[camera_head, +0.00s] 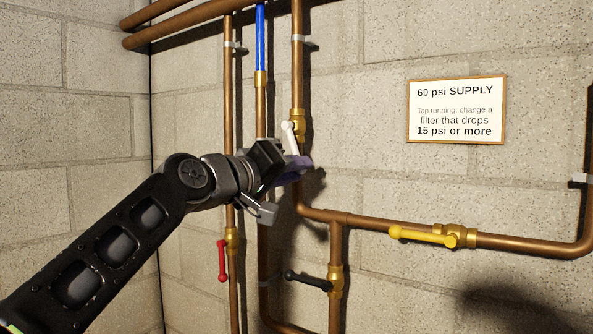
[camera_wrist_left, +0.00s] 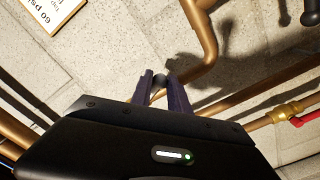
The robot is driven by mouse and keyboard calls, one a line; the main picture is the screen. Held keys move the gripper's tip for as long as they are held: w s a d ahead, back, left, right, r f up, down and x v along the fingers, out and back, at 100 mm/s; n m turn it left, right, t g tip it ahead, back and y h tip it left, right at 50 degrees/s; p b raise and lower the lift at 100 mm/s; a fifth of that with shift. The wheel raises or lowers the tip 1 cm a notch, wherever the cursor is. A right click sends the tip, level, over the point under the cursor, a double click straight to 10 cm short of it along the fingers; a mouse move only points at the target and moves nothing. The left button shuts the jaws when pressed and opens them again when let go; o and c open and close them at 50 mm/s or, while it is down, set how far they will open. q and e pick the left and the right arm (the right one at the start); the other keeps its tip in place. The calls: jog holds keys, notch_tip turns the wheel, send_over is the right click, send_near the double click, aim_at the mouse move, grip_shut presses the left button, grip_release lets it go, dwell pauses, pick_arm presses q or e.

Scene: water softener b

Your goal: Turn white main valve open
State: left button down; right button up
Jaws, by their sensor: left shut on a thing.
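The white main valve has a brass body (camera_head: 298,122) on a vertical copper pipe near the middle of the head view. Its white lever handle (camera_head: 290,136) hangs down, leaning slightly to the right toward its lower end. My left gripper (camera_head: 297,167) is at the lower end of this handle, its purple fingers shut on it. The fingers hide the handle's tip in the head view. In the left wrist view the gripper (camera_wrist_left: 166,92) shows its two fingers close together, with a small grey end between them. My right gripper is not in view.
A red handle (camera_head: 222,262), a black handle (camera_head: 308,281) and a yellow handle (camera_head: 423,236) are on nearby copper pipes. A blue pipe section (camera_head: 260,38) runs just left of the white valve. A supply sign (camera_head: 456,110) hangs on the block wall.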

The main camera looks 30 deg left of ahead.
pick_arm(q)
jog(key=c, duration=2.2)
grip_release()
jog(key=shift+w+a+f+b, duration=0.1)
jog(key=shift+a+f+b, duration=0.1)
jog(key=shift+a, duration=0.25)
jog(key=shift+a+f+b, duration=0.1)
jog(key=shift+a+b, duration=0.1)
jog(key=shift+a, duration=0.25)
jog(key=c, duration=2.2)
grip_release()
jog(key=shift+a+r, duration=0.1)
jog(key=shift+a, duration=0.35)
jog(key=c, duration=2.2)
grip_release()
jog(key=c, duration=2.2)
grip_release()
jog(key=c, duration=1.1)
grip_release()
jog(key=shift+w+d, duration=0.1)
